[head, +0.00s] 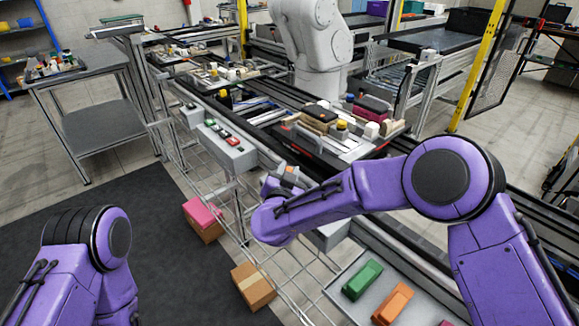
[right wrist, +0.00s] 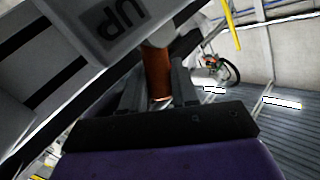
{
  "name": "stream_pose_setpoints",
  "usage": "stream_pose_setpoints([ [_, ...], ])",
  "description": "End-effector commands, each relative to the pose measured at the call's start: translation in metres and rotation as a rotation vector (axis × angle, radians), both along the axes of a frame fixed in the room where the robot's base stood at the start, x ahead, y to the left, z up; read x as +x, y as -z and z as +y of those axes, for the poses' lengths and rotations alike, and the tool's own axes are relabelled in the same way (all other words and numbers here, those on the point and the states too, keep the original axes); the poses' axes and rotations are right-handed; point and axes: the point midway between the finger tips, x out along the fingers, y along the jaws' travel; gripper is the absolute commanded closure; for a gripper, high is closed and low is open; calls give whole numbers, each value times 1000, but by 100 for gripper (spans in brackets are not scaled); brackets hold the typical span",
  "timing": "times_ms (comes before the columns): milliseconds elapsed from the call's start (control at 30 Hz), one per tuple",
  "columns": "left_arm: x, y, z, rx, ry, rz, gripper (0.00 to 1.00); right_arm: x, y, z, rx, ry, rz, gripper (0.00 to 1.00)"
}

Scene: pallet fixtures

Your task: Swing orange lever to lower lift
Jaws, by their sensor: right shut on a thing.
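The orange lever (right wrist: 158,72) shows in the right wrist view as a dark orange upright cylinder below a pale joint. My right gripper (right wrist: 157,92) is shut on it, with a finger on each side. A grey panel marked "UP" (right wrist: 112,16), seen upside down, is close by at upper left. In the head view my right arm reaches left to the conveyor's front edge, and its wrist hides most of the grip. A loaded pallet (head: 345,152) sits on the conveyor beyond; I cannot tell the lift's height. My left gripper is out of view; only left arm links show.
A grey button box (head: 226,150) stands left of my right wrist. A wire mesh runs below, with cardboard boxes (head: 254,285) beside it. A tray with green (head: 362,280) and orange (head: 393,304) blocks lies under my right arm. A white robot arm (head: 318,45) stands behind the conveyor.

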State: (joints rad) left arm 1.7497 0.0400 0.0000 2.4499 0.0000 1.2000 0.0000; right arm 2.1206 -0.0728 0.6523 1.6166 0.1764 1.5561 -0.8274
Motion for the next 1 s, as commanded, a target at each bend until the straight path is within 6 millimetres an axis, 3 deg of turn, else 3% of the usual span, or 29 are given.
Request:
stream_pose_setpoints([
  [33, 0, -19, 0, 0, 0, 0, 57, 1, -11, 2, -21, -1, 27, 100],
  [100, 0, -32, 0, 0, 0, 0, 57, 3, -13, 3, -55, -1, 75, 100],
  [500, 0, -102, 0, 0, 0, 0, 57, 18, -15, 14, -275, -1, 379, 100],
  [733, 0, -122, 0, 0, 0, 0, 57, 27, -9, 21, -397, -1, 552, 100],
  [1000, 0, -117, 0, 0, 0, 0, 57, 35, -1, 26, -524, 0, 725, 100],
])
